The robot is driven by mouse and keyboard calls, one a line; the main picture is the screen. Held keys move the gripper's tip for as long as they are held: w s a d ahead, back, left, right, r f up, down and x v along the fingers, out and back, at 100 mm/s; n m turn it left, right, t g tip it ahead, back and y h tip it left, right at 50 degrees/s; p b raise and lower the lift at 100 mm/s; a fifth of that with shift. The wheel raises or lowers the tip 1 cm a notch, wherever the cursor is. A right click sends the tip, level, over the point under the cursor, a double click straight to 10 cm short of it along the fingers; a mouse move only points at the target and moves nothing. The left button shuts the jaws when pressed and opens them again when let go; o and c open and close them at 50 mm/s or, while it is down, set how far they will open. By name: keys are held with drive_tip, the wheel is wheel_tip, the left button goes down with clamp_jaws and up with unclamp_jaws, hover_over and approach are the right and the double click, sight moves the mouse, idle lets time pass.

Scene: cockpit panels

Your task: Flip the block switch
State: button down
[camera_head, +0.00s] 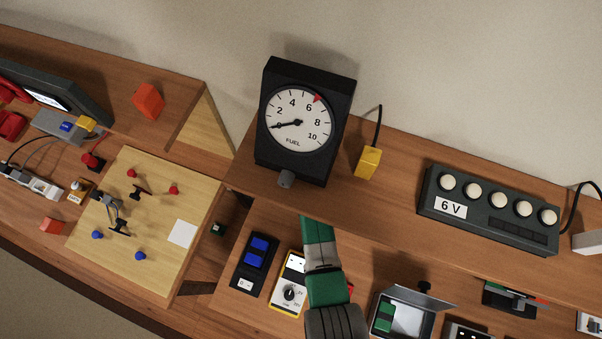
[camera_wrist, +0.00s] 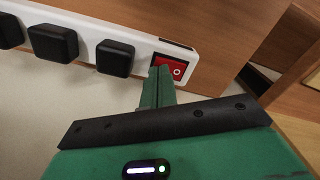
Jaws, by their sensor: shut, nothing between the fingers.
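In the wrist view, a red rocker switch (camera_wrist: 178,67) with a white ring mark sits at the right end of a white socket block (camera_wrist: 140,45). My gripper (camera_wrist: 161,74) is shut and empty. Its green fingertips overlap the left part of the switch in the picture and hide that part. I cannot tell whether they touch it or which way the rocker is tilted. In the head view, my green arm reaches up to the shelf edge, and its end is hidden there. The block and switch do not show clearly in the head view.
Black plugs (camera_wrist: 53,43) stand out of the block to the left of my fingers. A wooden panel (camera_wrist: 225,25) lies beside the switch. In the head view, the shelf (camera_head: 390,215) carries a fuel gauge (camera_head: 300,122) and a 6 V box (camera_head: 490,210) above my arm.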

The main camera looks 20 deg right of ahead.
drive_tip(key=shift+f, duration=0.3)
drive_tip(key=shift+r, duration=0.1)
wheel_tip(320, 180, up, 7)
drive_tip(key=p, duration=0.6)
drive_tip(key=shift+p, duration=0.35)
